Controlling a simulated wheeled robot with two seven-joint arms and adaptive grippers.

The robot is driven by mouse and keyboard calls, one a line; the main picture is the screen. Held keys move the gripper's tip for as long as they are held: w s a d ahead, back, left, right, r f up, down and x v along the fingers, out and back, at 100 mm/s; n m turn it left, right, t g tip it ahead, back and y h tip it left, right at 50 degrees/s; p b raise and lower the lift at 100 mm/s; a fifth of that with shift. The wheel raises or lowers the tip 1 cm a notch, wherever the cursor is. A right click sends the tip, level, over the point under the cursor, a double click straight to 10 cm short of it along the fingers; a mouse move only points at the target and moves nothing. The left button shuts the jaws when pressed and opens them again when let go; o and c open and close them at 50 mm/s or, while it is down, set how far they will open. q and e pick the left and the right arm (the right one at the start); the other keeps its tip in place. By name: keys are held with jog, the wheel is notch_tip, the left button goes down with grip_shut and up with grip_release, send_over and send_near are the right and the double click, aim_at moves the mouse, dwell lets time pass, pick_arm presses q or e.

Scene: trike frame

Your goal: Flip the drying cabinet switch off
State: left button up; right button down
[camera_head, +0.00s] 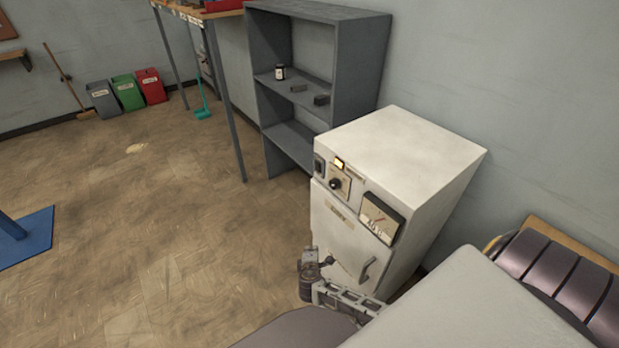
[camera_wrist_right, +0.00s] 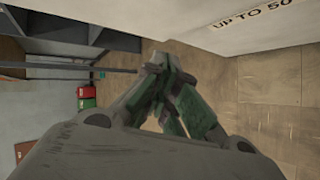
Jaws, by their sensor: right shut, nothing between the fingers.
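The drying cabinet (camera_head: 400,148) is a cream box against the wall, right of centre in the head view. Its front panel has a dark switch (camera_head: 318,168) at the upper left, a lit amber lamp (camera_head: 339,163), a knob (camera_head: 336,184) and a dial gauge (camera_head: 379,219). The door below has a handle (camera_head: 367,269). My right gripper (camera_head: 313,255) is in front of the lower door, below the switch and apart from it. In the right wrist view its fingers (camera_wrist_right: 157,62) meet at the tips, empty. My left gripper is not in view.
A grey shelf unit (camera_head: 361,70) with small items stands beyond the cabinet. Grey, green and red bins (camera_head: 127,92) stand at the far wall. The floor left of the cabinet is clear. In the wrist view a lettered pale surface (camera_wrist_right: 250,22) is at upper right.

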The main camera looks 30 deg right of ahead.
aim_at(317, 167)
pick_arm(q)
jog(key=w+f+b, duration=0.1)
jog(key=b, duration=0.1)
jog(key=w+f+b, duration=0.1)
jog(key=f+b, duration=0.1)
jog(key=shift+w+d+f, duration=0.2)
pick_arm(e)
jog(key=w+a+r+t+h, duration=0.1)
jog(key=w+r+t+h, duration=0.1)
jog(key=r, duration=1.1)
jog(key=w+a+r+m+t+h, duration=0.1)
jog(key=w+a+r+t+h, duration=0.1)
jog(key=r, duration=1.1)
jog(key=shift+w+r+t+h, duration=0.3)
jog(key=shift+w+t+h, duration=0.3)
jog(key=shift+h, duration=0.3)
jog(key=shift+w+d, duration=0.15)
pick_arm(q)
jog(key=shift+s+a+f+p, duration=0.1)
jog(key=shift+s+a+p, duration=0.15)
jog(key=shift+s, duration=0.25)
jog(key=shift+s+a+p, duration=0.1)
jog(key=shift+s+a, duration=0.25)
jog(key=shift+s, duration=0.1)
pick_arm(e)
jog(key=s+d+x, duration=0.1)
jog(key=d+x, duration=0.1)
jog(key=x, duration=1)
jog(key=shift+s+d, duration=0.2)
jog(key=shift+d, duration=0.1)
